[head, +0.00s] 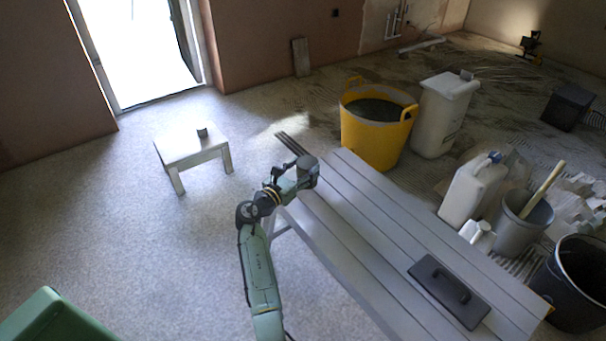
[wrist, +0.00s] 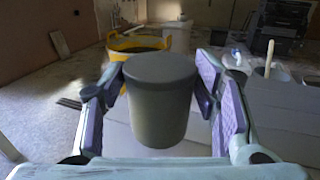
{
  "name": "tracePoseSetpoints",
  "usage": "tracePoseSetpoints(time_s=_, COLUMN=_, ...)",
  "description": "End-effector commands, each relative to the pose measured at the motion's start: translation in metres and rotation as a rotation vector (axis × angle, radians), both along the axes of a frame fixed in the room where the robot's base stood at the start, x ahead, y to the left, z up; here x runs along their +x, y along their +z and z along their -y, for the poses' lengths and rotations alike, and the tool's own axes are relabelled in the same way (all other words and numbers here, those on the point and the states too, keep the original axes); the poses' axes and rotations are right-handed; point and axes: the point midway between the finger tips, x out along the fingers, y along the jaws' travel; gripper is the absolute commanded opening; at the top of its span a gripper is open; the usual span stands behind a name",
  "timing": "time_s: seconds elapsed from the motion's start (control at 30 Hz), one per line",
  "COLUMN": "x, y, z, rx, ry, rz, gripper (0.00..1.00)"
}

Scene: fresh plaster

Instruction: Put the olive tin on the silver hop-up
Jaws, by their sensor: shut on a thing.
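The olive tin (wrist: 160,108) is a dull grey-olive cylinder with a flat lid, upright between my fingers in the wrist view. My gripper (wrist: 160,92) is shut on its sides. In the head view the tin (head: 308,165) shows at the end of my arm, over the far left end of the plank bench; my gripper (head: 302,178) is partly hidden around it. The silver hop-up (head: 180,154) is a low pale step on the floor to the left, apart from my gripper. A small dark grey pot (head: 202,132) stands near its right edge.
The plank bench (head: 375,225) carries a dark float (head: 448,290). A yellow tub (head: 376,135), a white bin (head: 440,115), a white jerrycan (head: 472,192) and buckets (head: 522,222) stand beyond it. Floor (head: 215,225) between bench and hop-up is clear.

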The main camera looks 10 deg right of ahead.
Motion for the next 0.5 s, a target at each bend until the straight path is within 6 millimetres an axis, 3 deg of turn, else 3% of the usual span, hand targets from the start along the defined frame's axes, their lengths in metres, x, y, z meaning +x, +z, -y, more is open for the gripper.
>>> tracePoseSetpoints(time_s=0.13, x=0.0, y=-0.018, z=0.0, rx=-0.002, ry=0.0, rz=-0.001, gripper=0.17)
tracePoseSetpoints(time_s=0.5, x=0.0, y=-0.023, z=0.0, rx=-0.002, ry=0.001, rz=0.001, gripper=0.17)
